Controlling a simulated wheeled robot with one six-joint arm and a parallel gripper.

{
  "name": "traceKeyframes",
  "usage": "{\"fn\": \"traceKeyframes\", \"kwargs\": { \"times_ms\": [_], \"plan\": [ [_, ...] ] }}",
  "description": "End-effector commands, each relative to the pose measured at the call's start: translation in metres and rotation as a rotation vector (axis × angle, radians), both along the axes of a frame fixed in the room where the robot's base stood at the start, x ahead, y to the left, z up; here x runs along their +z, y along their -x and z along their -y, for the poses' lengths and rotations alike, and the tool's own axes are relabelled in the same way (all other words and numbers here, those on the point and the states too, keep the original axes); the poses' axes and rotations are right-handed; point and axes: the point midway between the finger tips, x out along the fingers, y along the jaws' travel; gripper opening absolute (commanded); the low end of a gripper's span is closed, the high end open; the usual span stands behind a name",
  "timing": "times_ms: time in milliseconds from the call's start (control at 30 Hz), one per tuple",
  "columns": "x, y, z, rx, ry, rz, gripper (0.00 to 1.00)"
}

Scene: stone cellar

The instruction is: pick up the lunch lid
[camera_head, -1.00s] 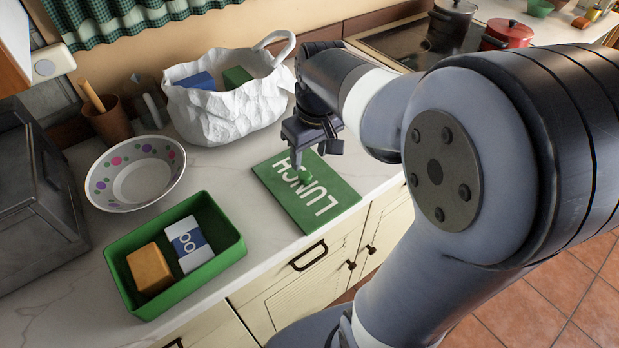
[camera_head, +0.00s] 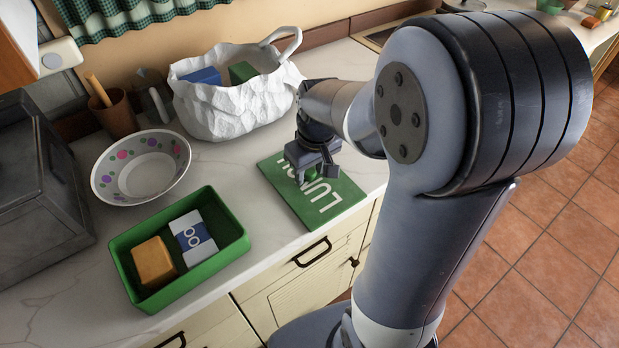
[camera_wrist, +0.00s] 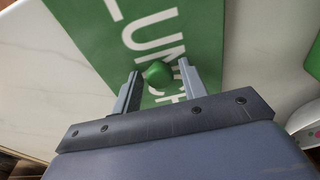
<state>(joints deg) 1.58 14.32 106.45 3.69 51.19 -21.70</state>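The lunch lid (camera_head: 316,206) is a flat green panel with white LUNCH lettering, lying on the pale counter near its front edge. It also shows in the wrist view (camera_wrist: 205,40), with a round green knob (camera_wrist: 157,74) on it. My gripper (camera_head: 306,181) is over the lid, pointing down, and hides part of the lettering. In the wrist view its two fingers (camera_wrist: 158,83) are apart, one on each side of the knob, with gaps visible. The open green lunch box (camera_head: 150,300) stands to the left, holding an orange block (camera_head: 153,262) and a blue-and-white carton (camera_head: 193,237).
A patterned bowl (camera_head: 140,188) sits behind the box. A white crumpled bag (camera_head: 235,110) with blue and green blocks stands behind the lid. A brown utensil cup (camera_head: 114,116) and a dark appliance (camera_head: 40,190) are at the left. Bare counter separates box and lid.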

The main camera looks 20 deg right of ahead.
Motion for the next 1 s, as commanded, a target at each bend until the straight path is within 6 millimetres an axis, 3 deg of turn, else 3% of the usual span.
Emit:
{"fn": "traceKeyframes", "kwargs": {
  "times_ms": [467, 767, 1000],
  "plan": [
    [0.000, 0.000, 0.000, 0.000, 0.000, 0.001, 0.02],
    [0.008, -0.001, 0.000, 0.000, 0.000, 0.004, 0.02],
    [0.054, -0.001, 0.000, 0.000, 0.000, 0.007, 0.02]
  ]
}}
